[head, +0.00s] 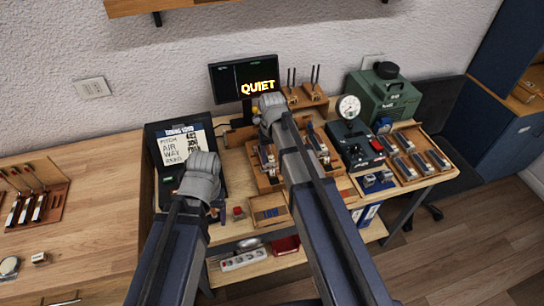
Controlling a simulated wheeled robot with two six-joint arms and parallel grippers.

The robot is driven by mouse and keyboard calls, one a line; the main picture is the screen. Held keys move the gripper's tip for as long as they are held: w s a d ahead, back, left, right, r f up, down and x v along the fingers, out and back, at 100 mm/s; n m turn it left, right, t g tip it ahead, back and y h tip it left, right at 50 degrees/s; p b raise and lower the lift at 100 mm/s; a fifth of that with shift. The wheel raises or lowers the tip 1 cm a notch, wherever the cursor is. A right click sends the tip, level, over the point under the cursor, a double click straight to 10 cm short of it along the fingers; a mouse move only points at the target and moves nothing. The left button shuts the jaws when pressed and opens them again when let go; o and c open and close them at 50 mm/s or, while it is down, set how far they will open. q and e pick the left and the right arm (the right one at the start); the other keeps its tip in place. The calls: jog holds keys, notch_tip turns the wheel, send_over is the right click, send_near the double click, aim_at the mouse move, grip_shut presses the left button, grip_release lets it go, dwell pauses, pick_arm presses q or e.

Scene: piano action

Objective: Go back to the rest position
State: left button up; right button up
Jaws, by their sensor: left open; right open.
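My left arm comes up from the bottom, and its grey wrist ends in front of the laptop-like case with the white note board (185,145). My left gripper (217,208) is mostly hidden behind that wrist, is open, and shows nothing held. My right arm reaches further over the workbench (240,235), with its grey wrist below the monitor (245,82). My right gripper (270,112) is open, largely hidden by its own wrist and link, with no held object visible. Whether either gripper touches anything cannot be told.
A wooden tray (268,210) and a small red item (238,213) lie between the arms. A dial gauge (348,107), a green machine (384,98) and racks of blocks (418,152) stand at right. A wooden counter (95,215) with tools is at left.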

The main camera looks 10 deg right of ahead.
notch_tip(320, 180, up, 2)
jog(key=shift+p, duration=0.55)
pick_arm(q)
jog(key=shift+r, duration=0.95)
jog(key=shift+f+b, duration=0.6)
jog(key=shift+b, duration=0.05)
pick_arm(e)
jog(key=s+a+n, duration=0.1)
jog(key=s+a, duration=0.4)
jog(key=s, duration=0.4)
jog(key=s+a+f+n+h, duration=0.1)
jog(key=s+a+n, duration=0.1)
jog(key=s+a, duration=0.3)
jog(key=s, duration=0.4)
jog(key=shift+a, duration=0.2)
